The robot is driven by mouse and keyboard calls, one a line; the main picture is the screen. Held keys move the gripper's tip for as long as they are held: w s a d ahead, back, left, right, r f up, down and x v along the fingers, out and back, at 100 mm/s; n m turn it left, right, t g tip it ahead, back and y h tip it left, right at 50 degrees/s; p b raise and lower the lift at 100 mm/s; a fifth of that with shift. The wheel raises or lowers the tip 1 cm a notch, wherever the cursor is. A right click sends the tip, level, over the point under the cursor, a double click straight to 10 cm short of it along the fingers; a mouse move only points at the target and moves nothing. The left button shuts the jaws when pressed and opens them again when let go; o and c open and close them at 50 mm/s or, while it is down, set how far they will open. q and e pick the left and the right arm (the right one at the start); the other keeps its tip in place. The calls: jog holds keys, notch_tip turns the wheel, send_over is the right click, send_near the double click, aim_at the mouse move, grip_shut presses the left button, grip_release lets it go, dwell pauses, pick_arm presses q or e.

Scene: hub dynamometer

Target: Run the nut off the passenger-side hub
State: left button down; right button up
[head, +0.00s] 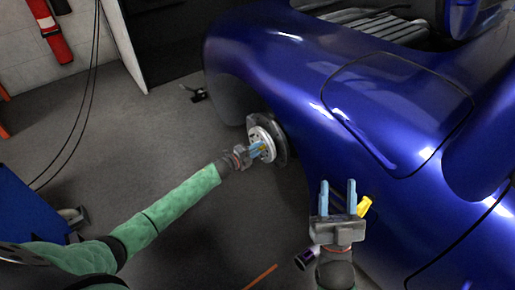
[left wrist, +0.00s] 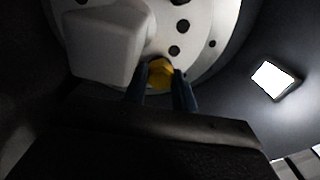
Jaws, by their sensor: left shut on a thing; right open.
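The hub (head: 265,143) is a pale round disc in the wheel arch of the blue car. It fills the top of the left wrist view (left wrist: 205,45), with dark holes in its face. A yellow hex nut (left wrist: 160,73) is at the hub's face. My left gripper (left wrist: 160,85) is shut on the nut, one blue finger on each side; in the head view it (head: 257,150) reaches the hub from the left. Whether the nut is still threaded on cannot be told. My right gripper (head: 338,197) points up in front of the car's side, open and empty.
The blue car body (head: 300,75) fills the right side. A yellow object (head: 364,206) shows beside my right gripper. A blue cabinet (head: 30,215) stands at the left. A red extinguisher (head: 50,32) hangs on the wall. The floor between is mostly clear.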

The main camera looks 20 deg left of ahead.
notch_tip(320, 180, down, 27)
jog(key=w+a+g+h+p, duration=0.2)
jog(key=w+g+h+p, duration=0.1)
jog(key=g, duration=0.7)
jog(key=s+f+g+p, duration=0.1)
jog(key=s+f+g, duration=0.2)
jog(key=s+f, duration=0.35)
jog(key=s+d+f+g+h+p, duration=0.1)
jog(key=s+f+g, duration=0.2)
jog(key=f, duration=0.6)
jog(key=s+f+g+p, duration=0.1)
jog(key=s+f+g, duration=0.35)
jog(key=f, duration=0.35)
pick_arm(q)
jog(key=n+p, duration=0.3)
jog(key=n, duration=1.8)
jog(key=shift+a+r, duration=0.1)
jog(key=shift+r, duration=0.05)
pick_arm(e)
jog(key=shift+m+t, duration=0.4)
jog(key=shift+t, duration=0.15)
jog(key=r, duration=0.4)
jog(key=shift+s+r, duration=0.15)
jog(key=shift+s, duration=0.05)
